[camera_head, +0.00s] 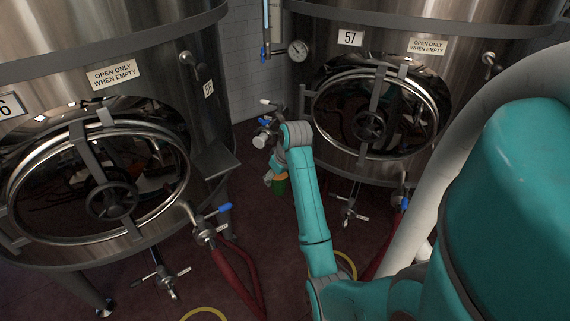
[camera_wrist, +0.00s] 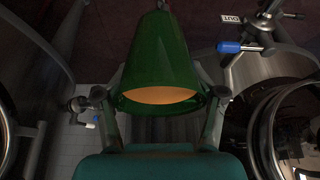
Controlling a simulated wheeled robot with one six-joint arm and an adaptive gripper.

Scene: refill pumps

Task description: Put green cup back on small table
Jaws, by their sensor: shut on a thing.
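The green cup (camera_wrist: 165,55) is tapered, with its open rim toward the wrist camera and an orange surface showing inside. My gripper (camera_wrist: 165,97) is shut on it, one finger on each side. In the head view the green cup (camera_head: 281,185) shows small below my wrist, partly hidden by the arm, clear of the dark red floor as far as I can tell. A flat grey surface (camera_head: 214,160) sticks out beside the left tank, left of the cup; it may be the small table, and it looks empty.
Steel tanks with round hatches stand left (camera_head: 40,90) and right (camera_head: 330,160) of my arm. A valve with a blue handle (camera_head: 215,215) and a red hose (camera_head: 238,282) are at the left tank. Another blue-handled valve (camera_wrist: 245,46) shows in the wrist view.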

